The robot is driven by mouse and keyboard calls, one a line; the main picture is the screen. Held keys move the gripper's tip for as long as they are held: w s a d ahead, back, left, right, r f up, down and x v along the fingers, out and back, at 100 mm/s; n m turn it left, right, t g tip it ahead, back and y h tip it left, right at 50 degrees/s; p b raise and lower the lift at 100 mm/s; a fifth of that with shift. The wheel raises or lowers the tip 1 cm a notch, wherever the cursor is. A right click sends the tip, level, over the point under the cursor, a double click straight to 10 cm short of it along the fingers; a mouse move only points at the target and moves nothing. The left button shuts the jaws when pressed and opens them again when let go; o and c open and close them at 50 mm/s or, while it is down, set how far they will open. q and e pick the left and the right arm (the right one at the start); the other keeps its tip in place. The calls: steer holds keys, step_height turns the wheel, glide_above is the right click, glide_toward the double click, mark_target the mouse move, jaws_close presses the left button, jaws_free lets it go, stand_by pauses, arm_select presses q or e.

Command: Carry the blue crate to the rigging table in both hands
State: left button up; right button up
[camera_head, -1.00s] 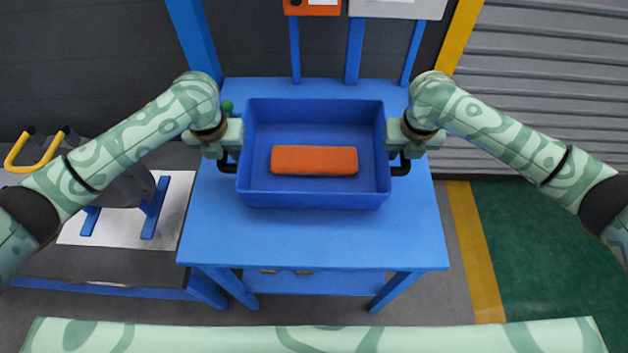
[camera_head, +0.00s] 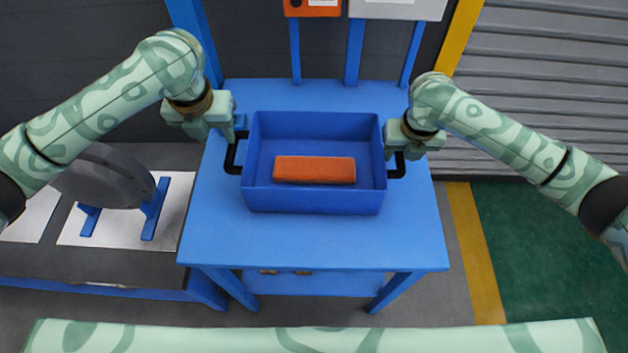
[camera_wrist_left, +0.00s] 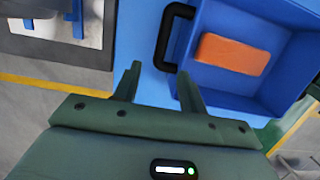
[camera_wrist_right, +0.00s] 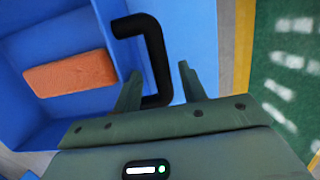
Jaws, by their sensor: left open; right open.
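The blue crate (camera_head: 315,202) stands on a blue table (camera_head: 315,240), with an orange block (camera_head: 314,170) inside. It has a black handle on each side. My left gripper (camera_head: 236,126) is open and empty, above and beside the left handle (camera_head: 235,157). In the left wrist view, the handle (camera_wrist_left: 163,45) lies past the open fingertips (camera_wrist_left: 160,80), apart from them as far as I can tell. My right gripper (camera_head: 397,140) is at the right handle (camera_head: 397,168). In the right wrist view, the handle (camera_wrist_right: 157,60) passes between its open fingers (camera_wrist_right: 158,78); contact cannot be told.
A dark bench (camera_head: 100,270) at the left bears a grey disc (camera_head: 110,178) and blue supports on a white sheet (camera_head: 115,225). Blue posts with an orange box (camera_head: 312,7) and a grey box (camera_head: 398,9) rise behind the table. Bare tabletop lies in front of the crate.

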steer(key=shift+r, duration=0.15)
arm_select(q)
steer(key=r, duration=0.3)
steer(key=shift+s+r, duration=0.1)
steer(key=shift+s, duration=0.2)
arm_select(e)
step_height(320, 180, up, 12)
steer(key=s, duration=0.2)
steer(key=shift+s+f, duration=0.15)
steer(key=shift+f, duration=0.1)
steer(key=shift+f, duration=0.1)
